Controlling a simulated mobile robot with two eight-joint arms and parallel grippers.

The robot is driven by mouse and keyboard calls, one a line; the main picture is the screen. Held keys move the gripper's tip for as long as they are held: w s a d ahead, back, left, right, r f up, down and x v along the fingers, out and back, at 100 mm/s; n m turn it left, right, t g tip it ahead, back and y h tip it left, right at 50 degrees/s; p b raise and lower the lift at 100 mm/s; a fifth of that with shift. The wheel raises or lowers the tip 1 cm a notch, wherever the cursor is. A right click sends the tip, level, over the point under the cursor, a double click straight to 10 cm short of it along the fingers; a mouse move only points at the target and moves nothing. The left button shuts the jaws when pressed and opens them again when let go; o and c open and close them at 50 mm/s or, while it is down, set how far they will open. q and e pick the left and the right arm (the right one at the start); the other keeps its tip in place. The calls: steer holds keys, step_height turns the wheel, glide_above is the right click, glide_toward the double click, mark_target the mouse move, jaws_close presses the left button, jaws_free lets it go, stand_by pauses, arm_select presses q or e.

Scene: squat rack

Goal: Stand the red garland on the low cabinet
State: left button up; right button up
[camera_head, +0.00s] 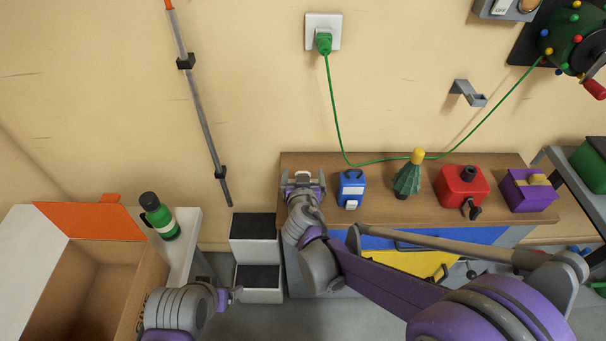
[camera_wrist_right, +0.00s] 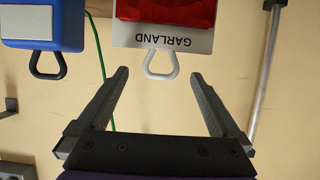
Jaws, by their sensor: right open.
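The red garland (camera_wrist_right: 165,12) shows in the right wrist view, with a white panel marked GARLAND and a white loop handle (camera_wrist_right: 160,64). The label reads upside down in that view. My right gripper (camera_head: 303,176) is open over the left end of the low cabinet (camera_head: 400,212). Its fingers (camera_wrist_right: 158,75) lie either side of the handle's line, with no contact visible. In the head view the gripper hides nearly all of the garland. My left gripper (camera_head: 234,295) is low at the left, by the step stool; its jaws are unclear.
On the cabinet stand a blue case (camera_head: 351,188), a small green tree (camera_head: 408,177), a red box (camera_head: 462,186) and a purple box (camera_head: 527,191). A green cord (camera_head: 337,115) runs from the wall socket. A cardboard box (camera_head: 95,280) and green bottle (camera_head: 160,217) are left.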

steer(key=v, duration=1.2)
steer(key=s+d+f+m+g+h, duration=0.1)
steer(key=s+d+f+g, duration=0.15)
steer(key=d, duration=0.45)
steer(key=s+d+f+g+h, duration=0.1)
steer(key=s+d+g, duration=0.1)
steer(key=s+d, duration=0.35)
steer(key=s+d+f+n+g+y, duration=0.1)
steer(key=s+d, duration=0.4)
steer(key=s, duration=0.5)
steer(key=f+g+y, duration=0.1)
steer(key=f+g, duration=0.1)
steer(key=shift+g+p, duration=0.35)
steer(key=shift+p, duration=0.05)
